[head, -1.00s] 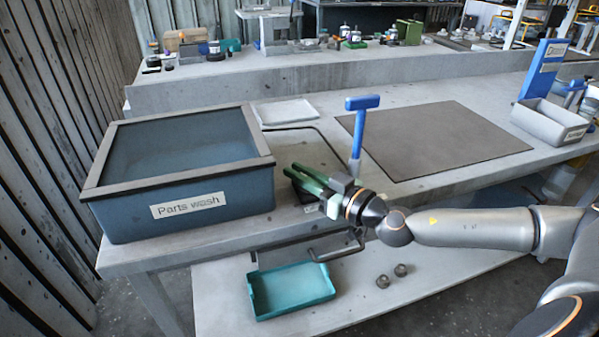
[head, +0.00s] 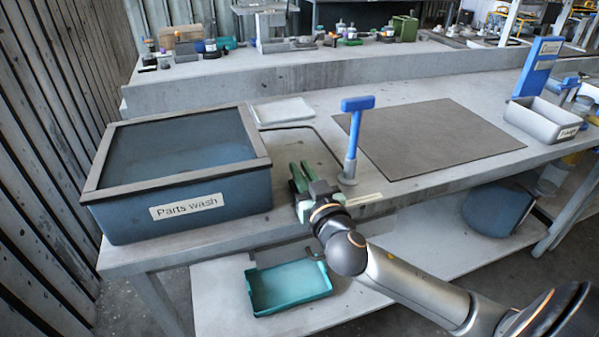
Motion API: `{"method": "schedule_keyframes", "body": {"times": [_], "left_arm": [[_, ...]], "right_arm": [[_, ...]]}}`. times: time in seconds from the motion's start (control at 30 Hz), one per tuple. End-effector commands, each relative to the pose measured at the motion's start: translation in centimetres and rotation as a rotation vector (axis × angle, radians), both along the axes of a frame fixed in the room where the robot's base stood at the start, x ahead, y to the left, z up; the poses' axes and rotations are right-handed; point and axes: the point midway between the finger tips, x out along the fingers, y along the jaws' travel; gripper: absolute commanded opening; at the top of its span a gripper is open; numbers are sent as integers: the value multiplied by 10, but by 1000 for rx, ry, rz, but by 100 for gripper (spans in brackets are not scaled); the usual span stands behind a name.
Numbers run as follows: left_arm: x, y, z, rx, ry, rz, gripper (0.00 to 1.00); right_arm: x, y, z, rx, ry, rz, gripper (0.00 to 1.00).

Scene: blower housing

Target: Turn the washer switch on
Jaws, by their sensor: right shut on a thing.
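The blue washer tank marked "Parts wash" (head: 185,207) stands at the left of the bench. My right gripper (head: 299,176), with green fingers, is at the bench's front edge just right of the tank. Its fingers are close together, pointing away from me, over the place where a small dark switch box showed earlier. The gripper now hides the switch, and its on or off position cannot be made out. My left gripper is not in view.
A blue T-shaped handle (head: 353,135) stands upright close to the right of my gripper. A dark mat (head: 437,138) lies farther right, with a grey bin (head: 545,122) beyond it. A teal tray (head: 290,287) sits on the lower shelf.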

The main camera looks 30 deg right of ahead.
Motion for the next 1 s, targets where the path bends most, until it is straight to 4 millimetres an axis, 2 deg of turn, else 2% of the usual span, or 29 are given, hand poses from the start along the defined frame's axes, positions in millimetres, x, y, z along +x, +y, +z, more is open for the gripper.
{"method": "schedule_keyframes", "body": {"times": [0.6, 1.0], "left_arm": [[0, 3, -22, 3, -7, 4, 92], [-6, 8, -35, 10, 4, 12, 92]], "right_arm": [[-3, -8, -4, 2, 3, -380, 0], [-6, -11, -1, -4, 0, -522, 0]]}}
